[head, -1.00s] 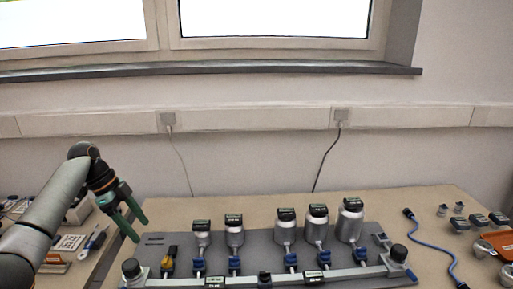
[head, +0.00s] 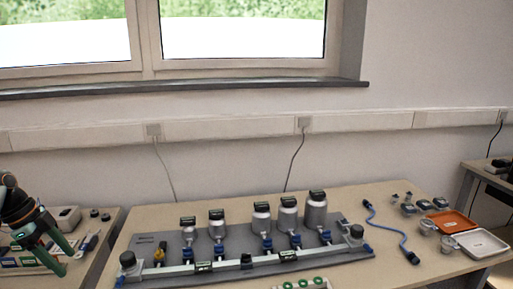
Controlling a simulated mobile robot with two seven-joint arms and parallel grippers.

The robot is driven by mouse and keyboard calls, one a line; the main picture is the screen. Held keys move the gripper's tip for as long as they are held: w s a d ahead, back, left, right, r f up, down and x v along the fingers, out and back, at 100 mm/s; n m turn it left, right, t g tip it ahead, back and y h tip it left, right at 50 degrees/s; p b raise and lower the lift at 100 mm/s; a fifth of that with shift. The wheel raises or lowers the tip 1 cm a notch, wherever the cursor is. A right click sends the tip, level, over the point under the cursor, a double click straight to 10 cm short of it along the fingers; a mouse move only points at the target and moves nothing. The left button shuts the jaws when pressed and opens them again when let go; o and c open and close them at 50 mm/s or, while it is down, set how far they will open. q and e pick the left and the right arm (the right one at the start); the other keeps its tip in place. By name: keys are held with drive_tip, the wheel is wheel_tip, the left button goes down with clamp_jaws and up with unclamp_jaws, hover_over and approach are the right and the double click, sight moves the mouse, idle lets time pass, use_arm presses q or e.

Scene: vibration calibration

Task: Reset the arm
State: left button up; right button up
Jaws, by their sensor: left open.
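My left gripper (head: 52,251) is at the far left of the head view. Its green fingers are apart and hold nothing that I can see. It hangs over the left side table, away from the grey board. Most of my left arm is cut off by the picture's left edge. My right gripper does not show.
A grey board (head: 146,241) with several metal canisters, such as one at its right (head: 315,213), and a front rail stands on the main table. Right of it lie a blue cable (head: 391,231), an orange tray (head: 467,215) and a white tray (head: 506,243). A gap separates the tables.

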use_arm(q)
drive_tip(key=s+a, duration=0.2)
drive_tip(key=a, duration=0.2)
wheel_tip(320, 180, down, 15)
drive_tip(key=s+a+n+y, duration=0.2)
drive_tip(key=n+y, duration=0.1)
drive_tip(key=y, duration=0.3)
drive_tip(key=s+d+f+t, duration=0.4)
drive_tip(key=s+d+f, duration=0.25)
drive_tip(key=f, duration=0.35)
drive_tip(key=s+d+f+t+h, duration=0.2)
drive_tip(key=s+d+f+h, duration=0.15)
drive_tip(key=s+d, duration=1)
drive_tip(key=w+d+n+t+h, duration=0.15)
drive_tip(key=d+n, duration=0.65)
drive_tip(key=d, duration=1.2)
wheel_tip(320, 180, up, 8)
drive_tip(key=s+a+p, duration=0.1)
drive_tip(key=a+p, duration=0.1)
drive_tip(key=p, duration=0.8)
drive_tip(key=shift+a+r+n, duration=0.15)
drive_tip(key=shift+r+n, duration=0.1)
drive_tip(key=shift+n, duration=0.15)
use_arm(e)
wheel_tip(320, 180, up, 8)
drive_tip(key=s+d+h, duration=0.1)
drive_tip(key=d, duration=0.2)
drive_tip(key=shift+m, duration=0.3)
